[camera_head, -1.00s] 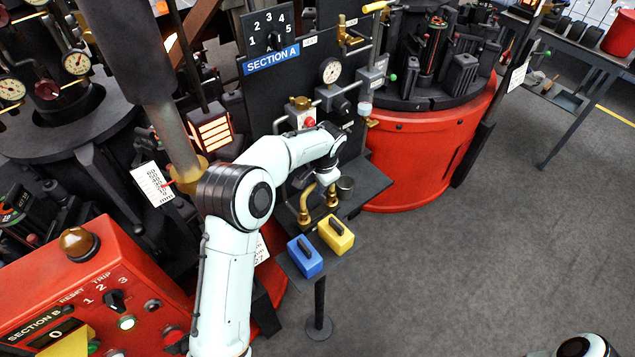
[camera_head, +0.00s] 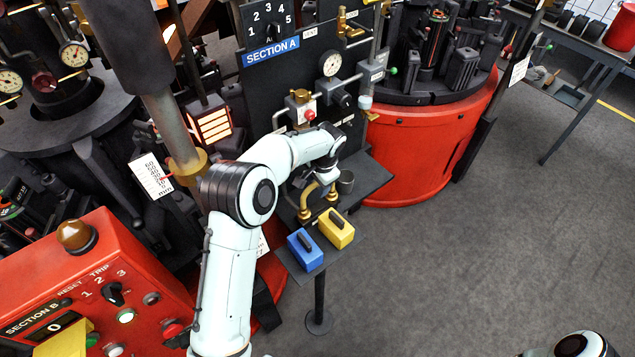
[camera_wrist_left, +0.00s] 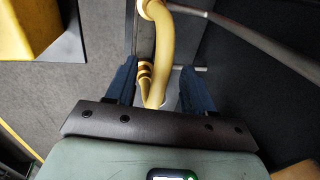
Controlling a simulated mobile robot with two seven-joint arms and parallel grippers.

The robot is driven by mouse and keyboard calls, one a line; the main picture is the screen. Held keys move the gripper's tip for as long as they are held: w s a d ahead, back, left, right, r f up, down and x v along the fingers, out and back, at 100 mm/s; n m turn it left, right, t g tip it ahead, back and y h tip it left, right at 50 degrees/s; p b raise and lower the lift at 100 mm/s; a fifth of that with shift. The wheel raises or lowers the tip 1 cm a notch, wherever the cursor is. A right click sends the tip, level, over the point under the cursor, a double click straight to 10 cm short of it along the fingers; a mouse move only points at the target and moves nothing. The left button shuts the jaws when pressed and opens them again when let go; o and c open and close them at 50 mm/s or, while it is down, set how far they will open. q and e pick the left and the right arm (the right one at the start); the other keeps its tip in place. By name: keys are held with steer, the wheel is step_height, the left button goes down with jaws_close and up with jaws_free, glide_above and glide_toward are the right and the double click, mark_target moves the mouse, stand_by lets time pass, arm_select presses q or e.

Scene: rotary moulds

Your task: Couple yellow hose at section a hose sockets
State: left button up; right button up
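A curved yellow hose (camera_wrist_left: 165,45) shows in the left wrist view, running down between the two dark fingers of my left gripper (camera_wrist_left: 158,90). The fingers stand apart, with a gap on each side of the hose. A ringed end or fitting (camera_wrist_left: 145,75) shows beside its lower part. In the head view, yellow-brass curved parts (camera_head: 306,203) stand below the Section A panel (camera_head: 272,58), under my left wrist. My left gripper (camera_head: 318,185) is small and partly hidden there. The hose sockets cannot be made out clearly. My right gripper is out of view.
A blue block (camera_head: 305,250) and a yellow block (camera_head: 336,228) sit on a small stand in front of the panel. A gauge (camera_head: 331,64) and valves are above. A red drum (camera_head: 420,150) stands to the right. The floor at right is clear.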

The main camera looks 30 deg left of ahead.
arm_select(q)
step_height(320, 180, up, 13)
steer(key=s+d+p, duration=0.1)
steer(key=d, duration=0.1)
steer(key=shift+d, duration=0.2)
steer(key=shift+s, duration=0.1)
stand_by(0.3)
